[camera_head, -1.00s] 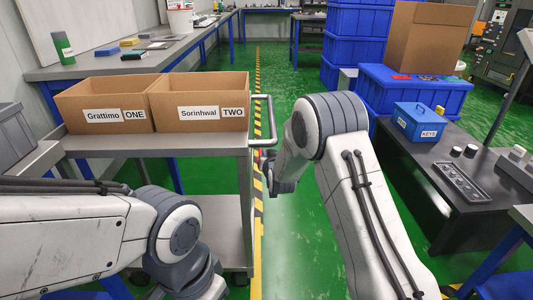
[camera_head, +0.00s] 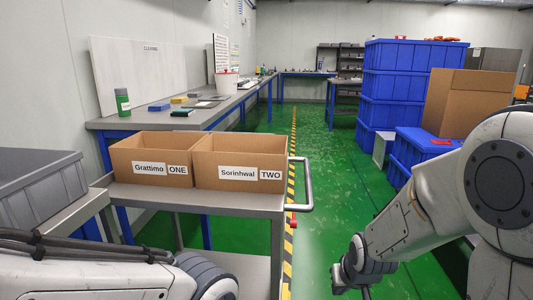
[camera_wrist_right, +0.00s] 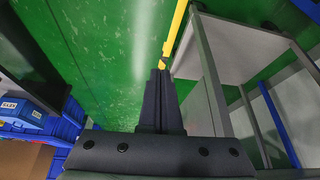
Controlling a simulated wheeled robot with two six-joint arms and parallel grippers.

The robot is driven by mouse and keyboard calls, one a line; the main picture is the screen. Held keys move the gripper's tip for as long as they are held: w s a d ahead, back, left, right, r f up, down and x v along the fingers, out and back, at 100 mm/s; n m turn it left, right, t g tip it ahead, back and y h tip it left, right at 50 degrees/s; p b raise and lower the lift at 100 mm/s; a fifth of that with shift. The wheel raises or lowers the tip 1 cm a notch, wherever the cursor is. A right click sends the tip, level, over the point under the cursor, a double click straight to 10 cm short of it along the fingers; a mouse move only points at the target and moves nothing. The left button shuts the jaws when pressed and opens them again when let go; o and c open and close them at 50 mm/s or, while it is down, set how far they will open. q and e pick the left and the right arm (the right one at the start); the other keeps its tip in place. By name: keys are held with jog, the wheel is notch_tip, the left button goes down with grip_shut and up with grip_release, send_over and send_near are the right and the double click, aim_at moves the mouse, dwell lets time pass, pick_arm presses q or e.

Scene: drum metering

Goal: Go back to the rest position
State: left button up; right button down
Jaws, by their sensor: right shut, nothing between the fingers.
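My right gripper (camera_head: 362,284) hangs low over the green floor at the bottom of the head view, right of the cart. In the right wrist view its fingers (camera_wrist_right: 160,78) are together with nothing between them. The right arm fills the right side of the head view. My left arm crosses the bottom left of the head view, and its gripper is out of sight.
A grey cart (camera_head: 235,200) carries open cartons labelled Grattimo ONE (camera_head: 150,170) and Sorinhwal TWO (camera_head: 238,173). Blue crates (camera_head: 412,85) stack behind the right arm, beside a brown carton (camera_head: 475,103). A blue labelled box (camera_wrist_right: 28,112) shows in the wrist view. Open floor lies between.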

jog(key=s+d+g, duration=0.1)
jog(key=s+g, duration=0.1)
jog(key=s, duration=0.7)
jog(key=s+a+r+n+g+p, duration=0.1)
jog(key=s+a+r+n+g, duration=0.2)
jog(key=s+a, duration=0.4)
jog(key=s+a+r+n, duration=0.4)
jog(key=s+a+n, duration=0.1)
jog(key=s+a, duration=0.2)
notch_tip(320, 180, up, 31)
jog(key=p, duration=3.1)
jog(key=shift+d+r+m+y+p, duration=0.15)
jog(key=shift+d+m+y+p, duration=0.15)
jog(key=shift+y+p, duration=0.1)
